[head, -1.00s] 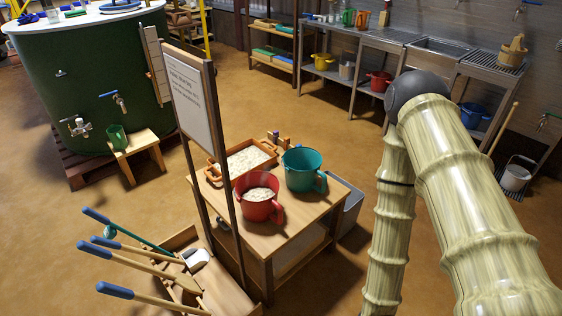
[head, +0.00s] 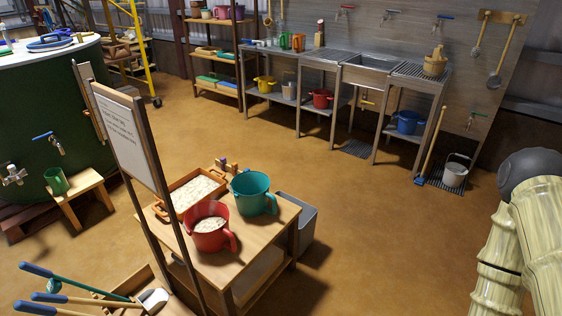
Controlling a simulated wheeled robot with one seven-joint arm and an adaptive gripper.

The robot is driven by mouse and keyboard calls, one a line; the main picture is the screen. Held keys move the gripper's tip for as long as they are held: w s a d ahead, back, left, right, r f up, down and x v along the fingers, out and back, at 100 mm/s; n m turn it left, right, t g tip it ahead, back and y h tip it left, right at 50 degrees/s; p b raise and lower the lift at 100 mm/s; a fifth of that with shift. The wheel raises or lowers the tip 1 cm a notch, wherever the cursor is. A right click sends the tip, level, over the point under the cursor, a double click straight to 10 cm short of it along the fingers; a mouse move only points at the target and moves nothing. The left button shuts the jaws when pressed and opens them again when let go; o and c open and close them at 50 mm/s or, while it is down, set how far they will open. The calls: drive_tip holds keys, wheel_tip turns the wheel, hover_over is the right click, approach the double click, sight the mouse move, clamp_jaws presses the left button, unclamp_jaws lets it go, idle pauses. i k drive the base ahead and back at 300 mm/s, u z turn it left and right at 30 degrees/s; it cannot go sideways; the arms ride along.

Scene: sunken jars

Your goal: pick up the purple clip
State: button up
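I cannot make out a purple clip in the head view. Small clip-like pieces (head: 228,165) stand at the back edge of the wooden table (head: 262,238), behind the orange tray; their colours are too small to tell for sure. My gripper is not in view; only part of my arm shows at the right edge.
On the table are an orange tray (head: 172,200) of pale grains, a red jug (head: 207,238) and a teal jug (head: 252,196). A signboard (head: 128,137) stands in front. Long-handled tools (head: 75,300) lie lower left. A steel sink counter (head: 372,75) lines the back. Open floor lies right of the table.

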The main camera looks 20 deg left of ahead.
sight(222, 160)
drive_tip(key=z, duration=0.2)
drive_tip(key=i, duration=2.8)
drive_tip(key=u, duration=3.25)
drive_tip(key=i, duration=0.5)
drive_tip(key=z, duration=0.05)
